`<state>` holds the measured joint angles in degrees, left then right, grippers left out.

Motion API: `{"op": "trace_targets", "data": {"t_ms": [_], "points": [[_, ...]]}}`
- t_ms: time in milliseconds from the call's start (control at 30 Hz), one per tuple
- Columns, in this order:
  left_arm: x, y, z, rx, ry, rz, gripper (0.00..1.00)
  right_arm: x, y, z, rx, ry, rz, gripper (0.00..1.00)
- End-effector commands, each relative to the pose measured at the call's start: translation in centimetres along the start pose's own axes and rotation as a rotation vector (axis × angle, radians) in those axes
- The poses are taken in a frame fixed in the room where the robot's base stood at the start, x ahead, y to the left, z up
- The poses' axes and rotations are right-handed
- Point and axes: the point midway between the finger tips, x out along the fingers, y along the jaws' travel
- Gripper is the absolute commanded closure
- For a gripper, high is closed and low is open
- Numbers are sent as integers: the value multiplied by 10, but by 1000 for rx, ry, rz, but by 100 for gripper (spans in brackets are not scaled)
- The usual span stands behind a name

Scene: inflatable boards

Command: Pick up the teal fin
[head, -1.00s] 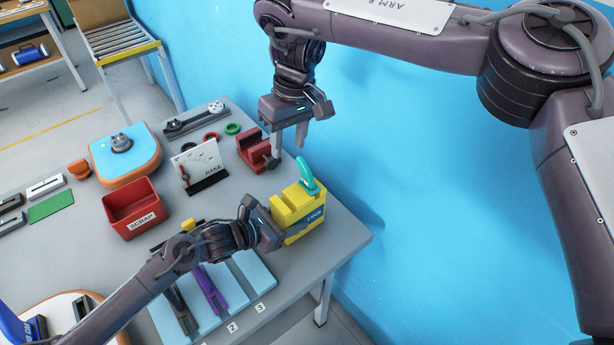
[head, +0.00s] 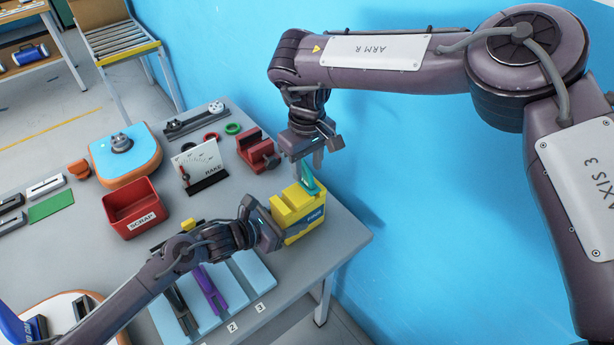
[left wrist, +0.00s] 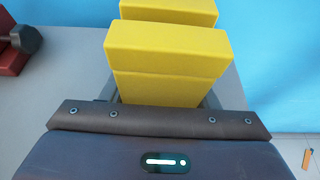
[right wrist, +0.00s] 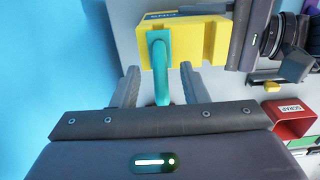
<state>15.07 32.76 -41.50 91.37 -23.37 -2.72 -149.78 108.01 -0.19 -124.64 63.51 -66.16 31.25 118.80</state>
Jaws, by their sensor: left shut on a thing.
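The teal fin (head: 309,181) stands upright in the yellow fin block (head: 290,212) near the table's right corner. In the right wrist view the fin (right wrist: 161,65) lies between the two fingers of my right gripper (right wrist: 159,82), with gaps on both sides. My right gripper (head: 308,166) is open and points down over the fin from above. My left gripper (head: 275,226) is shut on the yellow block, holding it from its left side. In the left wrist view the block (left wrist: 168,55) fills the space in front of the palm, and the fingertips are mostly hidden.
A red vise (head: 256,150) stands just behind the block. A white RAKE gauge (head: 199,163) and a red SCRAP bin (head: 134,208) are further left. Light blue numbered slots (head: 254,272) lie in front. The blue wall (head: 450,200) is close on the right.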

Motion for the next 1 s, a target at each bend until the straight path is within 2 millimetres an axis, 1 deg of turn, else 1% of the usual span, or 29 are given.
{"op": "trace_targets", "data": {"t_ms": [33,100,200,367,467,600,700,1000], "points": [[0,0,0,0,-1,0,69,8,0,0,0,-2,0,60],[0,0,0,0,-1,0,69,14,0,0,-1,-1,0,60],[0,0,0,0,0,0,69,18,0,0,-1,0,0,60],[0,0,0,0,0,0,69,18,0,0,0,0,0,60],[0,0,0,0,0,0,69,18,0,0,0,0,0,70],[0,0,0,0,0,0,69,17,0,0,0,0,0,89],[0,0,0,0,0,0,69,17,0,0,0,0,0,100],[0,0,0,0,0,0,69,15,0,0,0,2,0,100]]}}
